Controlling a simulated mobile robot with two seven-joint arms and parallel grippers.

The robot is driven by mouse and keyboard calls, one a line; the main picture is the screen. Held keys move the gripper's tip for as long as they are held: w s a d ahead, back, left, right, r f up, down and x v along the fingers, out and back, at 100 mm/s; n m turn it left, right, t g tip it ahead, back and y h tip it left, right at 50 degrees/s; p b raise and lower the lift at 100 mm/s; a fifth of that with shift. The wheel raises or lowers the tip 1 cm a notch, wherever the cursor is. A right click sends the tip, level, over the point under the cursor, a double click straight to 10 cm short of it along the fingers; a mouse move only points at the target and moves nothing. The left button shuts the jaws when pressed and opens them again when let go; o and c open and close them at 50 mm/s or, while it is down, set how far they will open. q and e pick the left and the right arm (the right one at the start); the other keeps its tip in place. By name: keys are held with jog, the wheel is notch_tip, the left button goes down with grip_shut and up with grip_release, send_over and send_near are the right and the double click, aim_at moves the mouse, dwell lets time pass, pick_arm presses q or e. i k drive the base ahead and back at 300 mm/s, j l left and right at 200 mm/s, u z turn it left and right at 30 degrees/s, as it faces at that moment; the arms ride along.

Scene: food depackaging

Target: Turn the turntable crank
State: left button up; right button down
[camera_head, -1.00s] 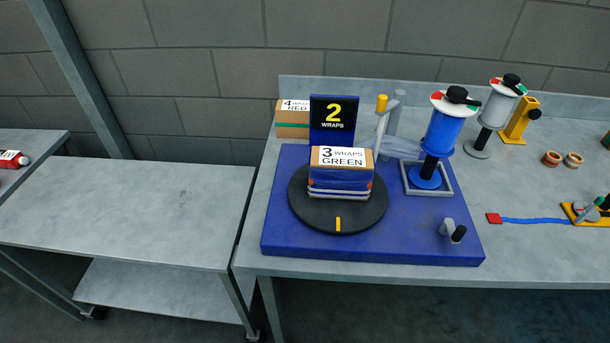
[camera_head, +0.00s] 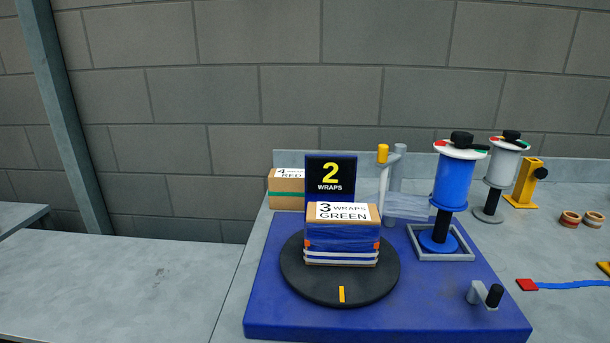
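The turntable (camera_head: 300,285) is a black disc with a yellow mark at its front, set on a blue base (camera_head: 262,318). A box (camera_head: 342,213) labelled "3 wraps green" stands on it, wrapped in blue film with white bands. The crank (camera_head: 484,294), a grey arm with a black knob, sits at the base's front right. A sign (camera_head: 330,178) behind the box reads "2 wraps". A blue film roll (camera_head: 455,182) stands on a post at the right of the base, with clear film stretching left from near it. Neither of my grippers shows.
A box (camera_head: 286,188) labelled "4 wraps red" stands behind at left. A grey roll (camera_head: 500,166), a yellow stand (camera_head: 525,182), tape rings (camera_head: 571,219) and a red piece with a blue strip (camera_head: 528,285) lie right. The left table (camera_head: 110,285) is bare where visible.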

aim_at(478, 292)
jog(key=i+z, duration=0.3)
jog(key=z, duration=1.15)
